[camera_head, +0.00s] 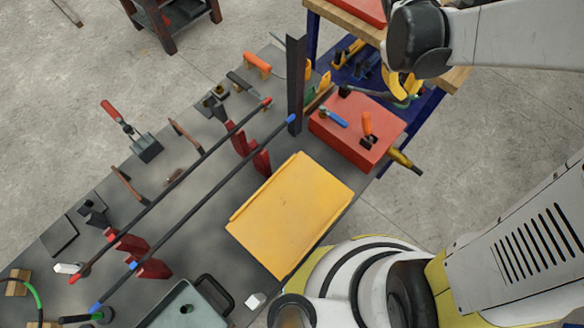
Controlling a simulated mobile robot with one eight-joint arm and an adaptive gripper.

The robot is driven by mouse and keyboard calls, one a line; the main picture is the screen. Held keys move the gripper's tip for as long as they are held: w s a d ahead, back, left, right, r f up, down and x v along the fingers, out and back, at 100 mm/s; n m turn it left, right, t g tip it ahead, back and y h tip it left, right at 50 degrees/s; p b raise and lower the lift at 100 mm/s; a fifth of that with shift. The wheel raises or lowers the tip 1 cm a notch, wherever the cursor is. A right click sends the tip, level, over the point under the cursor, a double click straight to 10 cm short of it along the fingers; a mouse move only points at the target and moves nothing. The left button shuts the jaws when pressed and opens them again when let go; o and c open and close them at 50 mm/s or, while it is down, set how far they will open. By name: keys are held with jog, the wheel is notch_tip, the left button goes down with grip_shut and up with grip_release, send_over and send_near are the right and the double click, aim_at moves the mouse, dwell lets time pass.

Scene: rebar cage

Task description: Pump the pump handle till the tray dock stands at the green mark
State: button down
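I cannot tell for sure which part is the pump handle. A brass-coloured bar (405,162) sticks out from the right side of a red box (340,142), and an orange grip (367,124) stands on top of the box. A flat yellow tray-like plate (290,212) lies on the grey table, but I cannot tell whether it belongs to the tray dock. A dark upright post (296,85) stands behind it. I cannot make out a clear green mark. My arm crosses the upper right, and my gripper is not visible.
Two long rods, one with red ends (170,192) and one with blue ends (215,190), rest on red supports (130,243). A grey-green tray (185,308) stands at the bottom. My base fills the lower right.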

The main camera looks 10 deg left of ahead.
jog(key=shift+s+d+f+b, duration=0.25)
jog(key=shift+f+b, duration=0.15)
jog(key=shift+f, duration=0.2)
jog(key=shift+s+d+f+b, duration=0.15)
jog(key=shift+d+f+b, duration=0.15)
jog(key=shift+f+b, duration=0.25)
jog(key=shift+s+d+f+b, duration=0.1)
jog(key=shift+f+b, duration=0.15)
jog(key=shift+f, duration=0.1)
jog(key=shift+s+d+f+b, duration=0.1)
jog(key=shift+f+b, duration=0.1)
jog(key=shift+f, duration=0.15)
jog(key=shift+s+d+f+b, duration=0.15)
jog(key=shift+d+f+b, duration=0.1)
jog(key=shift+f+b, duration=0.35)
